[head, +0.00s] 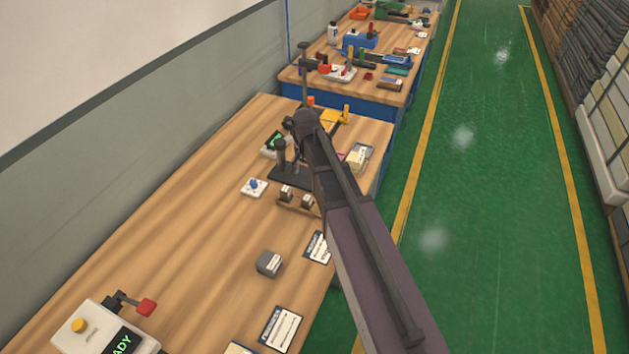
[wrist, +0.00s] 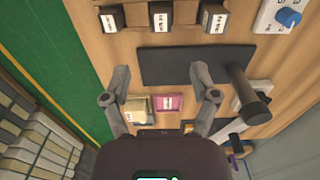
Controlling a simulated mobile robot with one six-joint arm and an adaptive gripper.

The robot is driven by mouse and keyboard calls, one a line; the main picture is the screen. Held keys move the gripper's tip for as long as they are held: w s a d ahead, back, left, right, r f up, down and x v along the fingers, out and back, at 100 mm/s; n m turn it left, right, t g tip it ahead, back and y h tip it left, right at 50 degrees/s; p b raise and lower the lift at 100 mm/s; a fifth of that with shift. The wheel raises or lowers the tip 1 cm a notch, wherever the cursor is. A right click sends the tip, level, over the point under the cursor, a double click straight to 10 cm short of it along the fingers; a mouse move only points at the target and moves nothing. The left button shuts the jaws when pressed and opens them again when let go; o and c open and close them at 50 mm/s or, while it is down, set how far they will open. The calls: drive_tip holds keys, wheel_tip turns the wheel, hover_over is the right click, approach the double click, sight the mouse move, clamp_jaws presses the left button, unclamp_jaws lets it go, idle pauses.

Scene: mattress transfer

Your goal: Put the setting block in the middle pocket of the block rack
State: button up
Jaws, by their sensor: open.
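A grey block with a white label (head: 268,263) stands alone on the near bench; I take it for the setting block. Farther back is the low tan block rack (head: 296,208), with dark, white-labelled blocks along it, partly hidden by my arm. The wrist view shows three such dark shapes in a row at the top edge, the middle one (wrist: 161,16) among them; whether its pocket is filled I cannot tell. My gripper (wrist: 161,97) is open and empty, over the bench beyond the rack. Its fingers are hidden in the head view.
A dark plate with an upright post (wrist: 195,65) lies between gripper and rack. A control box (head: 100,330) stands at the near left. Bench around the grey block is mostly clear.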

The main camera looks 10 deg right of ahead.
drive_tip(key=s+d+n, duration=0.3)
drive_tip(key=s, duration=0.5)
drive_tip(key=s+d+n, duration=0.3)
drive_tip(key=s, duration=0.5)
drive_tip(key=shift+s+n, duration=0.3)
drive_tip(key=shift+s, duration=0.1)
idle(1.2)
